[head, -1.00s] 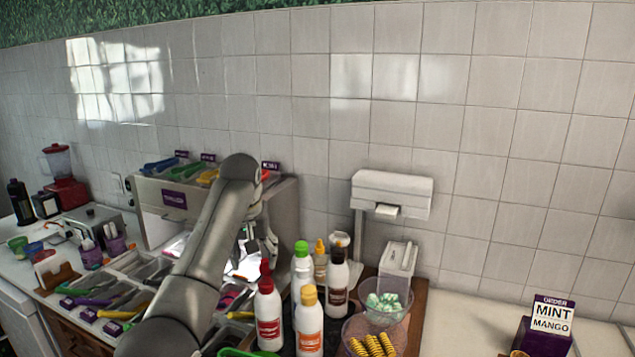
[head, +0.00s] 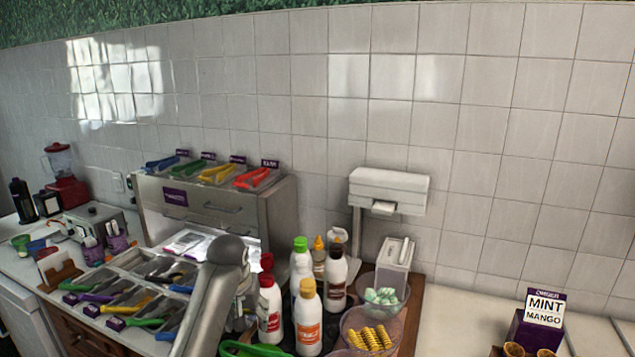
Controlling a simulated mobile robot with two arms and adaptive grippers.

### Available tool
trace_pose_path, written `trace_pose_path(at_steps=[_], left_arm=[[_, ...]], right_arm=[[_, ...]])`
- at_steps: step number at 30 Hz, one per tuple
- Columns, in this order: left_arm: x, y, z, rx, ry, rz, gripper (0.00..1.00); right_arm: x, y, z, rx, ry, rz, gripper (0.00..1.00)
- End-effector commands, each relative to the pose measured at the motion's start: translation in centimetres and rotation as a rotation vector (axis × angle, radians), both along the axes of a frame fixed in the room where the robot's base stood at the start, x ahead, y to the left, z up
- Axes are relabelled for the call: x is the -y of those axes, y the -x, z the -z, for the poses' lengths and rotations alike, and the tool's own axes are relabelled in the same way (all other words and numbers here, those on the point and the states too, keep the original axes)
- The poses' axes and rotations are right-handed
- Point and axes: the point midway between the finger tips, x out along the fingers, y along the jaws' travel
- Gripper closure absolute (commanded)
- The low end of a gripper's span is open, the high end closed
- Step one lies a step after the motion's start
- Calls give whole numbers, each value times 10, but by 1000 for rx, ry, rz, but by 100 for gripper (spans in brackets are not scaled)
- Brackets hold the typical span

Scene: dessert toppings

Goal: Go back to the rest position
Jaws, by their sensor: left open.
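My left arm reaches up from the lower edge of the head view, and its wrist bends over near the middle. My left gripper (head: 241,312) hangs below the wrist, just left of the sauce bottles. It is open and I see nothing held in it. Its fingertips are small and partly hidden by my own arm. My right gripper is not in view.
Close to the right of the gripper stand several bottles, including a red one (head: 270,308) and a white one with an orange cap (head: 308,322). Topping bins (head: 130,290) lie left. A bowl of yellow pieces (head: 370,335) and an order sign (head: 544,307) stand right.

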Motion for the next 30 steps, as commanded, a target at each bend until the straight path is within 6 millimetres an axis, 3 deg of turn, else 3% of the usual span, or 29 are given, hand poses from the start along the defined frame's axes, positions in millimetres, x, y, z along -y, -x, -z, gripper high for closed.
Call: trace_pose_path(at_steps=[1,6,15,22,30], left_arm=[[-3,13,22,-6,0,3,40],[-13,57,75,-2,-3,21,40],[-27,154,142,3,-16,59,40],[-36,239,168,7,-29,96,40],[-43,332,166,12,-41,144,40]], right_arm=[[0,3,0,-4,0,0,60],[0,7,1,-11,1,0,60],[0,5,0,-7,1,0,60],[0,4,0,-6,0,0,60],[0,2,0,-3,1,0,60]])
